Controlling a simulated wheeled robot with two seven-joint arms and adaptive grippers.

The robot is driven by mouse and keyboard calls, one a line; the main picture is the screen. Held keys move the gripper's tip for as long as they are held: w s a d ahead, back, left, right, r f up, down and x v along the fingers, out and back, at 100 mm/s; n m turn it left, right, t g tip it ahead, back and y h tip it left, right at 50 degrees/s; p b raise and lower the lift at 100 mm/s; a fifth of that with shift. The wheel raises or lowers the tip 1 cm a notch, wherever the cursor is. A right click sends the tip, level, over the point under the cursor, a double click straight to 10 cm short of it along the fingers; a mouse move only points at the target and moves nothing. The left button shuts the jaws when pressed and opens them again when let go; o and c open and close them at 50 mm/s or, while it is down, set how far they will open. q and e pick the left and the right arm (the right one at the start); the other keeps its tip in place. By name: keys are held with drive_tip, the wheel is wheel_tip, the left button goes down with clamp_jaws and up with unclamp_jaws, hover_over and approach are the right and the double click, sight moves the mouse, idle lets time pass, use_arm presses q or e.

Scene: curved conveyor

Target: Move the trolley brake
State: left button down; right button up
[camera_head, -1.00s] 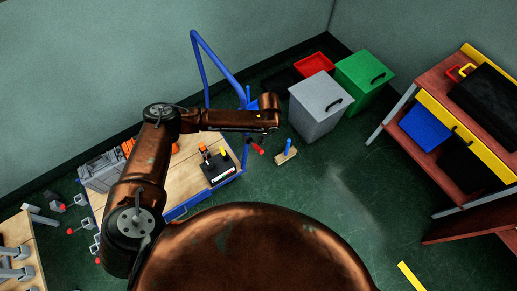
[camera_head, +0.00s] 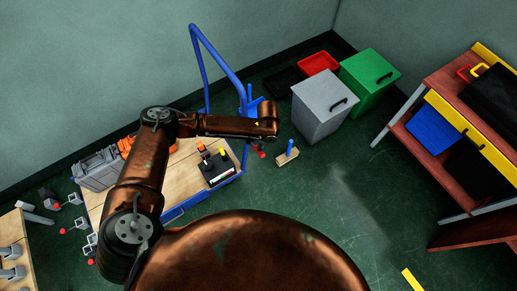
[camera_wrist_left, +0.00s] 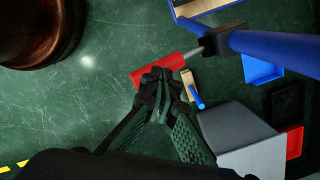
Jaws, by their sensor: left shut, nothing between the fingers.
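The trolley brake is a red handle (camera_wrist_left: 158,69) on a short grey rod, joined to a black block on a blue tube in the left wrist view. In the head view, a small red part of it (camera_head: 259,152) shows below the end of my left arm. The trolley (camera_head: 185,172) has a wooden top and a tall blue push bar. My left gripper (camera_wrist_left: 162,76) is shut and empty, its fingertips overlapping the lower edge of the red handle. I cannot tell whether they touch it. In the head view, my left fingers are hidden below the wrist. My right gripper is out of view.
A wooden block with a blue peg (camera_head: 288,154) stands on the floor right of the trolley. A grey bin (camera_head: 318,112), a green bin (camera_head: 366,78) and a red bin (camera_head: 318,63) stand behind it. A workbench (camera_head: 455,75) is at the right. The floor between is clear.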

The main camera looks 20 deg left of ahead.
use_arm(q)
drive_tip(key=shift+f+b, duration=0.4)
drive_tip(key=shift+f, duration=1.55)
drive_tip(key=d, duration=0.2)
drive_tip(key=r+p, duration=0.1)
drive_tip(key=shift+w+d, duration=0.4)
wheel_tip(320, 180, up, 12)
drive_tip(key=d, duration=0.1)
drive_tip(key=shift+w, duration=0.2)
drive_tip(key=shift+d, duration=0.1)
